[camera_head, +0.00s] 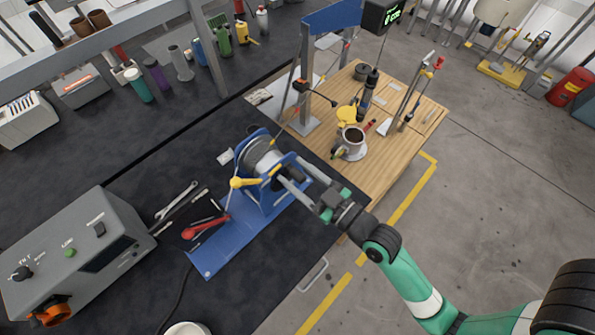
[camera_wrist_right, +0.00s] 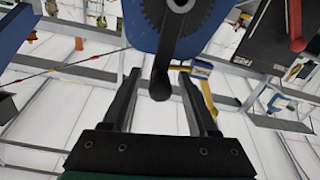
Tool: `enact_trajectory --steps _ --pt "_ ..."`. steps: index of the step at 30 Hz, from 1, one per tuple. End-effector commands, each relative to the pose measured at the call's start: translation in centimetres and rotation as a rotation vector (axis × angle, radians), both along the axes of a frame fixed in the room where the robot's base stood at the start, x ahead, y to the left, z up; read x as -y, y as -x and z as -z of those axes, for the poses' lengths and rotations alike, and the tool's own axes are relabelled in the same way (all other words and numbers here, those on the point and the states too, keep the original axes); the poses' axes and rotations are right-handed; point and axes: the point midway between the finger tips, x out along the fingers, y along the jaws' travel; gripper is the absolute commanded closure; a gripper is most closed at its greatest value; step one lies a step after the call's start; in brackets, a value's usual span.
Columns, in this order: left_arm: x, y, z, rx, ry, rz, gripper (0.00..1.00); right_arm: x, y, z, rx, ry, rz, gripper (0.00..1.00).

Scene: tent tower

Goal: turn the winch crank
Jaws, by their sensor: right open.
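The winch stands on a blue base plate (camera_head: 235,240), with a wire drum (camera_head: 264,158) in a blue frame. A yellow lever with a ball end (camera_head: 237,183) sticks out at its left. My right gripper (camera_head: 288,172) reaches the winch's right side with its fingers toward the frame. In the right wrist view the winch's blue side plate with a dark gear fills the top. A dark crank with a rounded end (camera_wrist_right: 160,84) hangs between the open fingers of my right gripper (camera_wrist_right: 160,80), with gaps visible on both sides. My left gripper is not in view.
A grey control box (camera_head: 85,262) stands at the left; wrenches (camera_head: 177,200) and a red-handled tool (camera_head: 205,227) lie beside the base plate. Bottles line the back of the dark bench.

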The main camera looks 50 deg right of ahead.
Motion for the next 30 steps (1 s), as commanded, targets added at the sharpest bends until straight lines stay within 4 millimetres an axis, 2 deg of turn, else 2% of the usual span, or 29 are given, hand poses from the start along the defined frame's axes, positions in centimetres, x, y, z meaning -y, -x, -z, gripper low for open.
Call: enact_trajectory --steps 3,13,30 --pt "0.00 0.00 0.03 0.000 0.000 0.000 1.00 -0.01 0.03 0.01 0.000 0.000 0.000 0.41" --pt "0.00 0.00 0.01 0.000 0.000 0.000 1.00 -0.01 0.05 0.00 0.000 0.000 0.000 1.00" --pt "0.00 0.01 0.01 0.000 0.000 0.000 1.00 -0.05 0.06 -0.02 0.001 0.000 -0.002 1.00"
